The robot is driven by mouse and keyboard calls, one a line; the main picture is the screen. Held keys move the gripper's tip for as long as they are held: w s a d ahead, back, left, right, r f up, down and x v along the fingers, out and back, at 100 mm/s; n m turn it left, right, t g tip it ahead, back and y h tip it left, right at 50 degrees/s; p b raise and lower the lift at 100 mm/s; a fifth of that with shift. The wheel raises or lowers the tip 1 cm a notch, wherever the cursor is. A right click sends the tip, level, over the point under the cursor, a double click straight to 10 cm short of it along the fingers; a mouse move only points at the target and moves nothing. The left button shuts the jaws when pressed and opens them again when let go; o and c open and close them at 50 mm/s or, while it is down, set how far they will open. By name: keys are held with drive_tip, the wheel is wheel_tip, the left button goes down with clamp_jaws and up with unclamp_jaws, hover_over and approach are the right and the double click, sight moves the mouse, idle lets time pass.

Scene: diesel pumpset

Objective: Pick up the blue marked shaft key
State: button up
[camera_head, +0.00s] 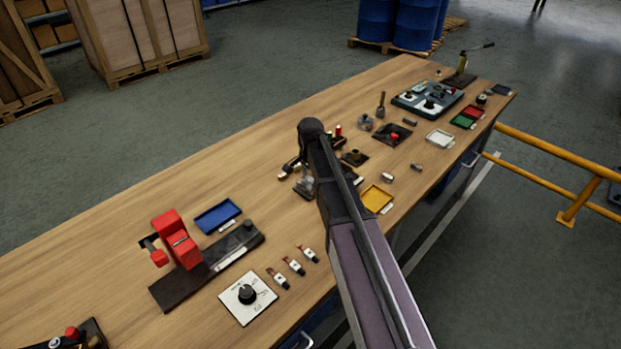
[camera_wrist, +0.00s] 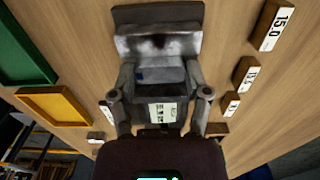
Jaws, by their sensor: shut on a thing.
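My gripper (camera_wrist: 161,84) is shut on a small grey metal piece (camera_wrist: 168,74) that spans between its two fingertips in the wrist view. A small blue mark shows on the left part of this piece, so it appears to be the blue marked shaft key. Just beyond it is a larger grey metal block (camera_wrist: 158,46) with a dark stain. I cannot tell whether the key touches that block or the table. In the head view my gripper (camera_head: 306,187) is low over the middle of the bench, largely hidden behind my arm.
Labelled blocks, one marked 15.0 (camera_wrist: 272,25), lie at right in the wrist view. A yellow tray (camera_head: 390,208) is close right of my arm. A blue tray (camera_head: 218,215) and red device (camera_head: 176,240) stand left. Bare wood (camera_head: 200,170) lies toward the far edge.

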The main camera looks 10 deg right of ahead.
wheel_tip(320, 180, up, 2)
drive_tip(key=shift+r+p, duration=0.1)
drive_tip(key=shift+p, duration=0.6)
drive_tip(key=s, duration=0.5)
drive_tip(key=s+d+p, duration=0.1)
drive_tip(key=s, duration=0.4)
drive_tip(key=s+d+r, duration=0.1)
drive_tip(key=s, duration=0.5)
